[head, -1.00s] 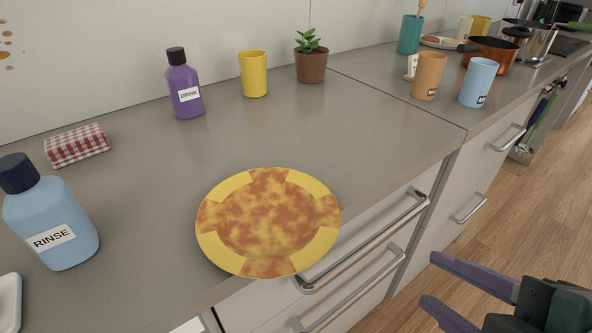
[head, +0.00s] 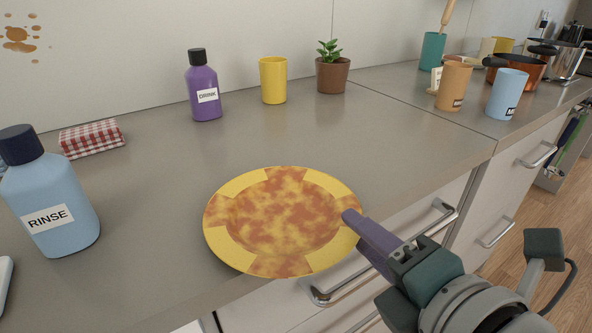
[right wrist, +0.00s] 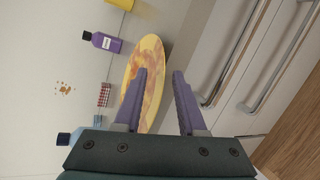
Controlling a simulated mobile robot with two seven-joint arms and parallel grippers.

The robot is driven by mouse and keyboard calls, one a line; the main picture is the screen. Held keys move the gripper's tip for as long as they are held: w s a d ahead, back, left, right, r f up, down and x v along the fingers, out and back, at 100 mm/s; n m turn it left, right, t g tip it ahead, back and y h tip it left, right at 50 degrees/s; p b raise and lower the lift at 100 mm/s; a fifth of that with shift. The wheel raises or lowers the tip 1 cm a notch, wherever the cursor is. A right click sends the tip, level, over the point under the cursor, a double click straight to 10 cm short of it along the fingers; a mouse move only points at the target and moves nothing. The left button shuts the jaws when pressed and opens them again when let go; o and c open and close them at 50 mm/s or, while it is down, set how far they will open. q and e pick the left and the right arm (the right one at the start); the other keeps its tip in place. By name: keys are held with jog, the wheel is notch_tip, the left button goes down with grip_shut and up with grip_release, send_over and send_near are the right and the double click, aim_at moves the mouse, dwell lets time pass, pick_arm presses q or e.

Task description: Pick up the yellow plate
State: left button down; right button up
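The yellow plate (head: 232,247), blotched with orange-brown, lies on the grey counter with its front rim reaching past the counter's edge. My right gripper (head: 358,232) is at the plate's right front rim, open. In the head view, one purple finger overlaps the rim; the other finger is hidden. In the right wrist view, both fingers of the right gripper (right wrist: 161,72) are apart, and the plate (right wrist: 152,55) shows behind the left finger, its rim partly in the gap. I cannot tell whether a finger touches it. My left gripper is not in view.
A blue rinse bottle (head: 52,205) stands at left, with a checkered cloth (head: 92,137) behind. A purple bottle (head: 205,90), yellow cup (head: 273,80) and potted plant (head: 332,72) stand behind the plate. Drawer handles (head: 335,293) project below the counter. The counter around the plate is clear.

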jog(key=shift+x, duration=0.75)
grip_shut()
dwell(0.9)
